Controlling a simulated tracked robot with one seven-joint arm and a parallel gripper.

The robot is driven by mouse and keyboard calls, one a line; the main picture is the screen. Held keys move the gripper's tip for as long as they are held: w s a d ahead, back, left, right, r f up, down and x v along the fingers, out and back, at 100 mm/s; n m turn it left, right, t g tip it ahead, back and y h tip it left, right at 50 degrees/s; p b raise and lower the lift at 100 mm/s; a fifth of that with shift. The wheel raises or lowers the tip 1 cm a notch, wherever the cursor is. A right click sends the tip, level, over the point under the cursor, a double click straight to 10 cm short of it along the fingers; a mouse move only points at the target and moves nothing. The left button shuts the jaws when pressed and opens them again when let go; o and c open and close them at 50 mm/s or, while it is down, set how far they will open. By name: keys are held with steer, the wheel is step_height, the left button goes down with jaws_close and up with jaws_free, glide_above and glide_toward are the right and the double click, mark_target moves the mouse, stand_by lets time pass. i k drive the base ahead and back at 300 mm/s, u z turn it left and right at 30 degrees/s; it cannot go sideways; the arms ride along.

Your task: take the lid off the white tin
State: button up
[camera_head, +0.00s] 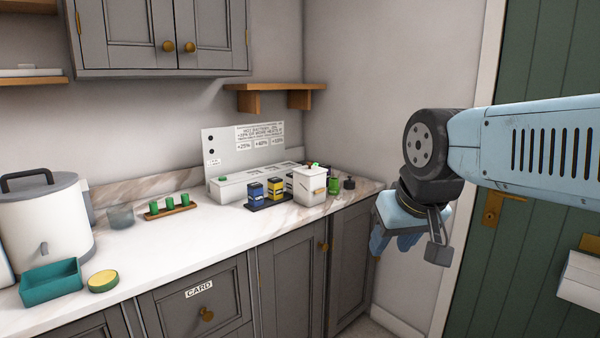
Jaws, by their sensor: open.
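The white tin (309,187) stands upright towards the right end of the white counter. Its pale lid (309,172) is on top, and a small brass-coloured piece shows on its front. A green spot shows at the lid's back edge; I cannot tell whether it belongs to the lid or to something behind. My gripper (394,243) hangs in front of the counter's right end, to the right of the tin and lower in the picture. It is open, points down and is apart from the tin. I see nothing between its fingers.
Blue and yellow small boxes (265,191) stand on a dark tray just left of the tin. A green item (335,186) and a dark one (349,183) are close on its right. A white panel (243,150) stands behind. The counter's middle (190,233) is clear.

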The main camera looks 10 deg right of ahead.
mark_target(309, 170)
steer(key=u, duration=0.05)
steer(key=i, duration=0.9)
steer(key=z, duration=0.1)
